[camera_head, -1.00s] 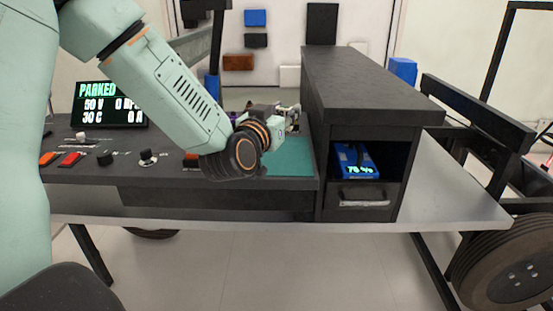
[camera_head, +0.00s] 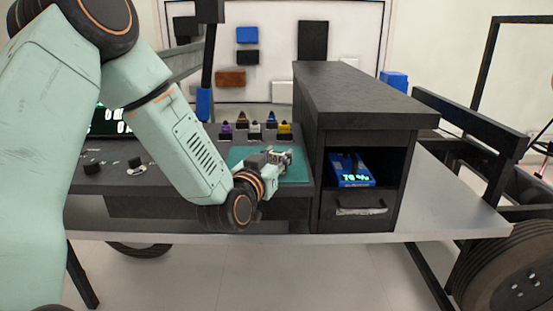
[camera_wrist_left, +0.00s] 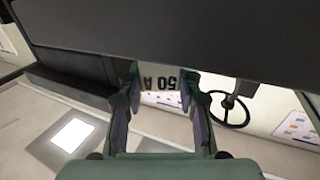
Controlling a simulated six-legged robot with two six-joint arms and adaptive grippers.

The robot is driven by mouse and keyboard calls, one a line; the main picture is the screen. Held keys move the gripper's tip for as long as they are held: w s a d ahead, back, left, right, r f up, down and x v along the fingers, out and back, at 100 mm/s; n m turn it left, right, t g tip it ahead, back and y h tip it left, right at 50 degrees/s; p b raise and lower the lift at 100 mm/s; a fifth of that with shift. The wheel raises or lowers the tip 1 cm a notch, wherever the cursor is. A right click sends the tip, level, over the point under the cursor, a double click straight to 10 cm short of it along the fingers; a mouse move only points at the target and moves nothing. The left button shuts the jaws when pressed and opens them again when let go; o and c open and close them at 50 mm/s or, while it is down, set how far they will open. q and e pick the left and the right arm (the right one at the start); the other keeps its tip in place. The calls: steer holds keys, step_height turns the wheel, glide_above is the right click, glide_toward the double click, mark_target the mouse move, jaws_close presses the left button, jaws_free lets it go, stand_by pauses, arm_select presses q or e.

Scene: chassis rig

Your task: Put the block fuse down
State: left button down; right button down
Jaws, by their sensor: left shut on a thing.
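The block fuse (camera_wrist_left: 161,82) shows in the left wrist view as a pale piece with an upside-down "50 A" label. My left gripper (camera_wrist_left: 161,92) is shut on it, one finger at each side. In the head view my left gripper (camera_head: 281,158) is over the green mat (camera_head: 295,173) on the bench. The fuse is too small there to make out, and I cannot tell if it touches the mat. My right gripper is not in view.
Several coloured knob-like parts (camera_head: 255,131) stand in a row behind the mat. A tall dark cabinet (camera_head: 365,105) borders the mat on the right, with a blue lit unit (camera_head: 349,172) in its open bay. Control knobs (camera_head: 136,166) are on the left panel.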

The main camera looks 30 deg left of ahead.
arm_select(q)
steer(key=shift+s+f, duration=0.1)
steer(key=c, duration=0.9)
jaws_free()
steer(key=shift+r, duration=0.2)
steer(key=shift+s+d+p, duration=0.3)
steer(key=shift+s+p, duration=0.55)
steer(key=shift+s, duration=1.1)
steer(key=shift+s+d+p, duration=0.35)
steer(key=shift+s+p, duration=0.45)
steer(key=shift+s, duration=1.2)
steer(key=shift+s+d+p, duration=0.3)
steer(key=shift+s+p, duration=0.55)
steer(key=shift+s, duration=1.1)
